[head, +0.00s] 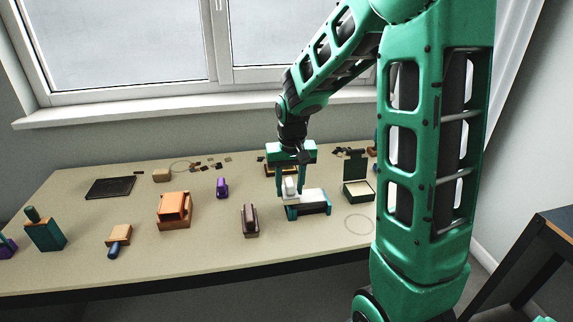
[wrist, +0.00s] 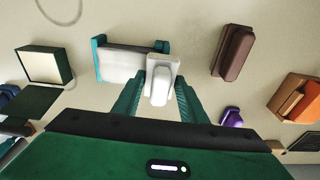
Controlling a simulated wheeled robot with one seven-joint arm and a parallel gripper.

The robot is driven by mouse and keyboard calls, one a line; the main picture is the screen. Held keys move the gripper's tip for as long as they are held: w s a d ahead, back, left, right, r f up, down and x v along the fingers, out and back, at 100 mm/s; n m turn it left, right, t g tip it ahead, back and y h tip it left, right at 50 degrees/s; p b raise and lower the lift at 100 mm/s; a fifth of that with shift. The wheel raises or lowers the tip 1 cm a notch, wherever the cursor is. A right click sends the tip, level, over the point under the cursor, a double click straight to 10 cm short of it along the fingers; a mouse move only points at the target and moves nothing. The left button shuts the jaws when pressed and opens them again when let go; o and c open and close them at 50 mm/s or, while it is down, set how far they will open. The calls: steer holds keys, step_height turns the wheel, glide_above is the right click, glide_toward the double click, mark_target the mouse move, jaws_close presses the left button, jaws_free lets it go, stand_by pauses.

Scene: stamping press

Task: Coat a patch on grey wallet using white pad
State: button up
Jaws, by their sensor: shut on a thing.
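My gripper (head: 290,188) points down over the table, its green fingers closed on the white pad. The white pad (wrist: 161,84) is a pale block with a rounded handle, and it sits between the fingertips in the wrist view. Just beside and partly under it, a flat light grey piece (wrist: 121,67), which looks like the grey wallet, lies in a teal holder (wrist: 98,50). In the head view the grey piece (head: 313,196) shows right of the pad. The pad overlaps its edge in the wrist view; I cannot tell whether they touch.
An open dark green box (head: 357,195) with a cream inside stands right of the holder. A brown block (head: 250,220), a purple piece (head: 222,187) and an orange block (head: 173,212) stand to the left. A black tray (head: 110,187) lies at the back left. The front right table is clear.

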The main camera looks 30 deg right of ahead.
steer(key=shift+d+r, duration=0.1)
steer(key=shift+r, duration=3.8)
